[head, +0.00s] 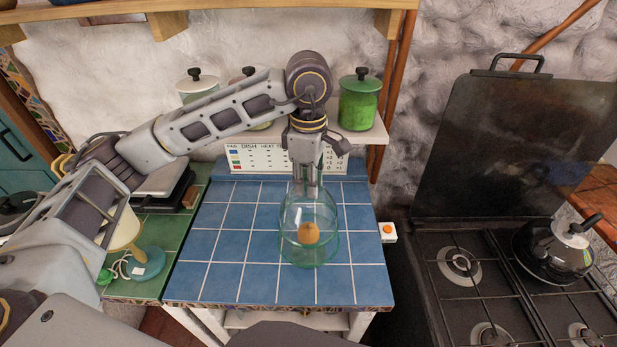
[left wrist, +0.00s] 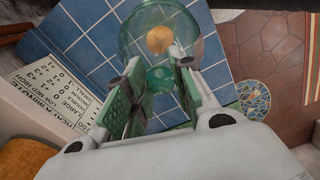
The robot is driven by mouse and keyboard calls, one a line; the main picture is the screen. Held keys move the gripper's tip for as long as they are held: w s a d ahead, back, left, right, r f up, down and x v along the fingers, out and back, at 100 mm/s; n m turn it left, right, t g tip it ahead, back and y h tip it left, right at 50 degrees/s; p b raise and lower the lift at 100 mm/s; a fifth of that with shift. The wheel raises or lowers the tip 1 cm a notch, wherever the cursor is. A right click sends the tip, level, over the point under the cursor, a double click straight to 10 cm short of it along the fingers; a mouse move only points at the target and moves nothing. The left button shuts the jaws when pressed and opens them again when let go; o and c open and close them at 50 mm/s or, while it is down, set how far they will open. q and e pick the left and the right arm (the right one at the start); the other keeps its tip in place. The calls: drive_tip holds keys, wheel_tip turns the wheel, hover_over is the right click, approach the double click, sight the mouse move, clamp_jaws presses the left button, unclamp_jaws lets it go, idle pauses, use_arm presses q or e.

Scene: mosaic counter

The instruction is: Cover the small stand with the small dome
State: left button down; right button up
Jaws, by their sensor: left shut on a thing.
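A clear greenish glass dome (head: 327,215) stands upright over the blue tiled counter, below my left gripper (head: 305,188). The left gripper is shut on the top of the dome; its fingers hide much of the knob in the head view. In the left wrist view the dome (left wrist: 190,22) lies beyond the fingertips (left wrist: 156,76). An orange round thing (head: 308,233) shows through the glass. I cannot clearly make out the small stand through the glass, nor whether the dome's rim touches it or the counter. My right gripper is not in view.
A printed card (head: 268,159) stands at the back under a shelf with canisters (head: 359,105). A white box with an orange button (head: 387,232) is right of the counter. A lamp (head: 145,263) stands left; a stove with a kettle (head: 558,250) is right. The front-left tiles are clear.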

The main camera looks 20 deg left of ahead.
use_arm(q)
drive_tip(key=shift+f+b, duration=0.6)
drive_tip(key=shift+f, duration=1.1)
drive_tip(key=shift+f+b, duration=0.55)
drive_tip(key=shift+b, duration=0.1)
drive_tip(key=shift+f+b, duration=0.65)
drive_tip(key=shift+b, duration=0.15)
drive_tip(key=shift+f+b, duration=0.25)
drive_tip(key=shift+b, duration=0.05)
drive_tip(key=shift+b, duration=0.35)
drive_tip(key=shift+f+b, duration=0.35)
drive_tip(key=shift+b, duration=0.05)
drive_tip(key=c, duration=1.1)
unclamp_jaws()
